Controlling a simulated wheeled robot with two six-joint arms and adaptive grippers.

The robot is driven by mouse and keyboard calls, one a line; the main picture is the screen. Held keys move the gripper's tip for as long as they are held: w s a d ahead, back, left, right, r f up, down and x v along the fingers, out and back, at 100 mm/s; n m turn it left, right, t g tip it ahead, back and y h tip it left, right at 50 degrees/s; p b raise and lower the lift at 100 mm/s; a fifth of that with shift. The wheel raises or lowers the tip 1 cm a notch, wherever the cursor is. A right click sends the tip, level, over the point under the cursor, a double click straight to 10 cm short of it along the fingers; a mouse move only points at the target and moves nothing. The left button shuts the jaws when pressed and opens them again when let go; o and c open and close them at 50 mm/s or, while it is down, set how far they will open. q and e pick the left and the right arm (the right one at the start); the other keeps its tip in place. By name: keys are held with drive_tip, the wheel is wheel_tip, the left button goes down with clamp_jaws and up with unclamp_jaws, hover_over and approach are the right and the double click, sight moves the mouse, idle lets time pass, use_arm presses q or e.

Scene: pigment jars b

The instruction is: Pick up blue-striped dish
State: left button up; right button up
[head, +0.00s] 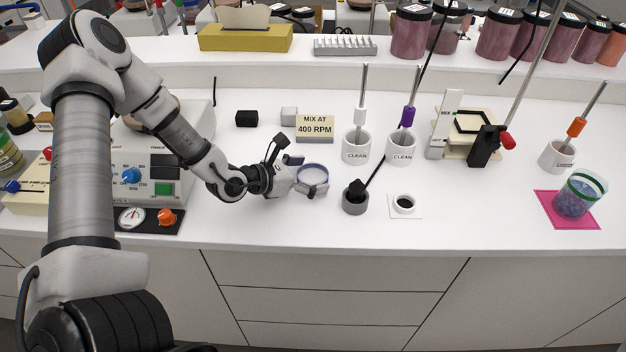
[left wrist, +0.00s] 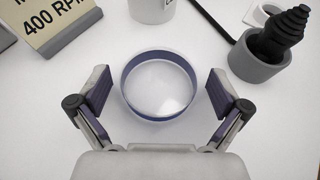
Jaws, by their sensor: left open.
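The blue-striped dish (head: 314,173) is a round, shallow, white dish with a blue band, standing on the white bench. It also shows in the left wrist view (left wrist: 159,117), upright and seemingly empty. My left gripper (head: 302,177) is low over the bench at the dish. In the left wrist view its two fingers (left wrist: 161,93) are spread on either side of the dish, with a gap at each side. The far rim reaches a little past the fingertips. My right gripper is in neither view.
A "MIX AT 400 RPM" sign (head: 315,128) stands behind the dish. A grey holder (head: 355,207) with a black tool stands to its right. White "CLEAN" cups (head: 357,147) stand behind that. A mixing machine (head: 150,170) is to the left. The bench in front of the dish is clear.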

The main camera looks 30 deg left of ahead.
sight(307, 182)
use_arm(q)
drive_tip(key=shift+a, duration=0.1)
drive_tip(key=c, duration=0.8)
drive_tip(key=shift+r, duration=0.1)
drive_tip(key=shift+r, duration=0.35)
drive_tip(key=r, duration=0.1)
drive_tip(key=s+r+p, duration=0.1)
drive_tip(key=r, duration=0.1)
drive_tip(key=shift+r, duration=0.1)
drive_tip(key=s+p, duration=0.2)
drive_tip(key=p, duration=0.1)
drive_tip(key=s+a+r+p, duration=0.1)
drive_tip(key=s+p, duration=0.2)
drive_tip(key=s+r+p, duration=0.1)
drive_tip(key=s+p, duration=0.2)
drive_tip(key=shift+s+a, duration=0.1)
drive_tip(key=shift+a, duration=0.15)
drive_tip(key=s+p, duration=0.1)
drive_tip(key=s, duration=0.1)
drive_tip(key=s+p, duration=0.4)
drive_tip(key=shift+s+a+f, duration=0.15)
drive_tip(key=shift+a+f, duration=0.15)
drive_tip(key=shift+a, duration=0.05)
drive_tip(key=shift+s+f, duration=0.1)
drive_tip(key=shift+s, duration=0.1)
drive_tip(key=shift+a+f, duration=0.1)
drive_tip(key=shift+f, duration=0.1)
